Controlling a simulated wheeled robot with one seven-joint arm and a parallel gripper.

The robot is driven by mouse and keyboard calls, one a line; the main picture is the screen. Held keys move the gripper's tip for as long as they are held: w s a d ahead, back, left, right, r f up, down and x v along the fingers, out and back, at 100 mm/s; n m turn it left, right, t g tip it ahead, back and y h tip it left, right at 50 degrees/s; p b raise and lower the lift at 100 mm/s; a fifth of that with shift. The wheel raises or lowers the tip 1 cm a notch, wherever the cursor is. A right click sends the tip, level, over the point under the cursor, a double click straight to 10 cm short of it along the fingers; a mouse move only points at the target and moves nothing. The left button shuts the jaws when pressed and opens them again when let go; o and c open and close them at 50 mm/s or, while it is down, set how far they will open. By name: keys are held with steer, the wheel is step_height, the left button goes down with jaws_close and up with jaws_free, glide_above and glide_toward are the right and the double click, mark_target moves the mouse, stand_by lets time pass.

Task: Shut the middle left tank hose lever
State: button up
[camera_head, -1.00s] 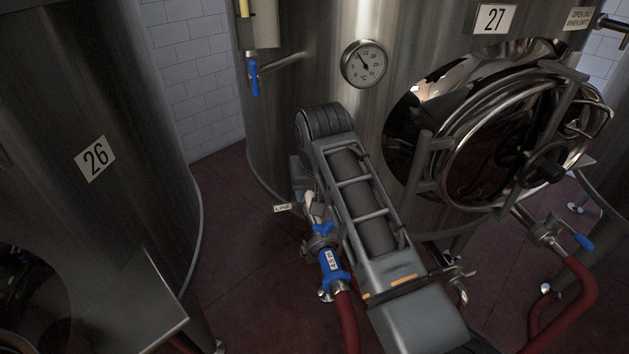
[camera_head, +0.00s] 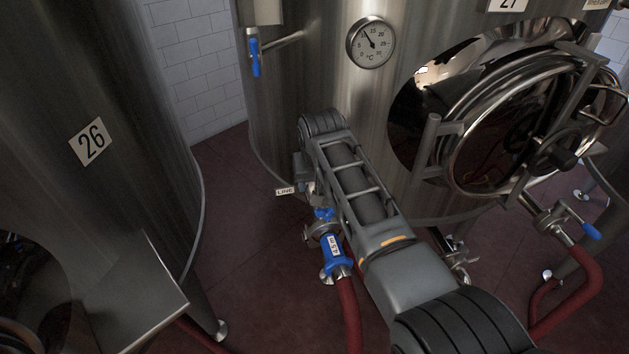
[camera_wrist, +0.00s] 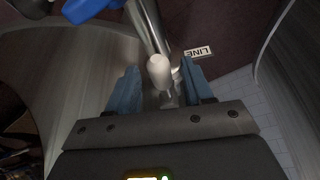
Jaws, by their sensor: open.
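In the wrist view my gripper (camera_wrist: 160,80) is open, with its two blue fingers apart. A white rounded tip (camera_wrist: 159,71), which looks like a lever's end, stands between the fingers; I cannot tell whether either finger touches it. A metal pipe runs up behind it, and a blue part (camera_wrist: 88,9) shows at the top left. In the head view the hose coupling (camera_head: 325,232) with blue fittings and a red hose (camera_head: 349,312) hangs low on the left side of the middle tank (camera_head: 315,75). My arm hides the gripper and the white tip there.
A LINE tag (camera_head: 286,191) is beside my wrist. Tank 26 (camera_head: 90,141) stands at the left. The round hatch (camera_head: 520,135) bulges from the middle tank on the right, above a second blue-levered valve (camera_head: 590,231) and red hose. Red floor lies open between the tanks.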

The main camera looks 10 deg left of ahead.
steer(key=shift+c, duration=0.3)
jaws_close()
stand_by(0.3)
